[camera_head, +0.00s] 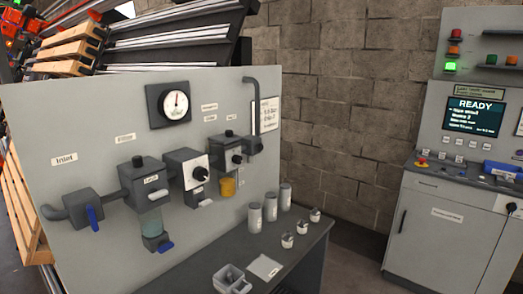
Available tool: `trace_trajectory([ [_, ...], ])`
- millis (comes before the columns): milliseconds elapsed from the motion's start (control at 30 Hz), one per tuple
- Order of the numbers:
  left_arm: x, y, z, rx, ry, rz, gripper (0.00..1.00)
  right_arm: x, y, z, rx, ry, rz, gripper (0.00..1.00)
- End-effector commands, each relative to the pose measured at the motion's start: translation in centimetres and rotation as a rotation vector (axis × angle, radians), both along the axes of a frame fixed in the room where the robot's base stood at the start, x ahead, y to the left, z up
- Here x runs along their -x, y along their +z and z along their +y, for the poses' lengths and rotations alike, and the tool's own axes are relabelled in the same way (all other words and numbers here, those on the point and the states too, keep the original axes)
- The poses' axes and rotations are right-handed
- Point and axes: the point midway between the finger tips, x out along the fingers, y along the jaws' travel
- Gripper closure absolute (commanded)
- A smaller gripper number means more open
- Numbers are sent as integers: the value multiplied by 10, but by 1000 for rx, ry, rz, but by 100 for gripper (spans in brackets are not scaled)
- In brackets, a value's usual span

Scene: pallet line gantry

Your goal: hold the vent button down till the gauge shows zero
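The round gauge (176,104) has a white face in a dark square housing, high on the grey panel (90,105). Its dark needle points roughly upward; the scale is too small to read. I cannot single out the vent button. A pipe run on the panel has a valve with a blue handle (92,217) by the Inlet label, a filter unit (142,180), a unit with a black knob (200,174) and a unit with a yellow bowl (228,186). Neither of my grippers is in view.
A control cabinet (435,235) with a READY screen (475,116) stands right. Floor shows between bench and cabinet.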

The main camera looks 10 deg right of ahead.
Motion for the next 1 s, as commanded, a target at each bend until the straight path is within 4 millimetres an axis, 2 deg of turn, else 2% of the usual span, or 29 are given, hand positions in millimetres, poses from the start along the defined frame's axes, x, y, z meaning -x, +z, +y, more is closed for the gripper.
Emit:
trace_trajectory([
  [67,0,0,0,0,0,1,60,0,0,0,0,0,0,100],
  [1000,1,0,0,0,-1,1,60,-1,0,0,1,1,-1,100],
])
